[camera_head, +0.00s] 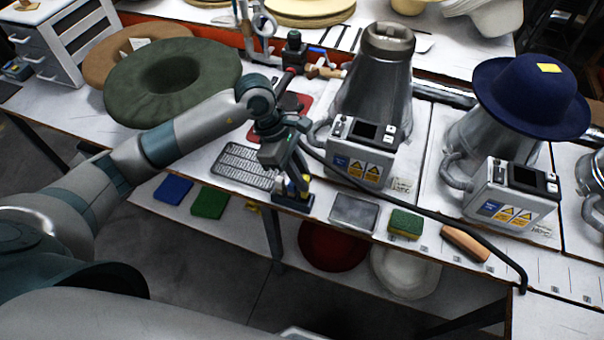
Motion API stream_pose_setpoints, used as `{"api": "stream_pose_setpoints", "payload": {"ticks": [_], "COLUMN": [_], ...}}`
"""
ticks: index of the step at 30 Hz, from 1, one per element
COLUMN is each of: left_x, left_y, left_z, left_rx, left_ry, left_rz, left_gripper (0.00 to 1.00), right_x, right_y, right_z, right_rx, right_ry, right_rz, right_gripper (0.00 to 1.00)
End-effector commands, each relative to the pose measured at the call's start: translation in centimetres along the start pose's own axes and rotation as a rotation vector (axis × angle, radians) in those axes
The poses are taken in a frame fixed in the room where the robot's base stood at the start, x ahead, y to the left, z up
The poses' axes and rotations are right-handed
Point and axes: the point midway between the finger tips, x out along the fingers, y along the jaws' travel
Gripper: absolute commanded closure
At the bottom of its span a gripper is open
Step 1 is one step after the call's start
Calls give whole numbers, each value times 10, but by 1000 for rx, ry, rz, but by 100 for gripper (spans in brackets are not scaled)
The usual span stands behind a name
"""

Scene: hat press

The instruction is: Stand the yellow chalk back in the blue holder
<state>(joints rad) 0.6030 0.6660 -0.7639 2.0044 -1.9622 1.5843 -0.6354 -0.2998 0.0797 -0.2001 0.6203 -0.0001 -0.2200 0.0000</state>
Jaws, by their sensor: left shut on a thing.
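My left gripper (292,184) points down at the front edge of the bench, left of the nearer steaming machine. It is shut on the yellow chalk (305,181), of which only small yellow bits show between and beside the dark fingers. The blue holder (293,204) is a small dark-blue block directly beneath the fingertips. The fingers hide the holder's top, so I cannot tell whether the chalk's lower end is inside it or just above. My right gripper is not in view.
A control box (357,153) stands close to the right of my gripper. A grey perforated mat (245,165) lies to its left. A green hat (172,82) is behind my arm.

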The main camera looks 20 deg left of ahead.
Motion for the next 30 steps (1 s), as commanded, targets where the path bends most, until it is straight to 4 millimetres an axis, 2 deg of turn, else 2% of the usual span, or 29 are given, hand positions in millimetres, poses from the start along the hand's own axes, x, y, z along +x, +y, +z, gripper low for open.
{"api": "stream_pose_setpoints", "payload": {"ticks": [30], "left_x": [0], "left_y": [0], "left_z": [1], "left_rx": [-1], "left_ry": [0], "left_rz": [0], "left_gripper": [100], "right_x": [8], "right_y": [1], "right_z": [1], "right_rx": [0], "right_ry": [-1], "right_rz": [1], "right_gripper": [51]}}
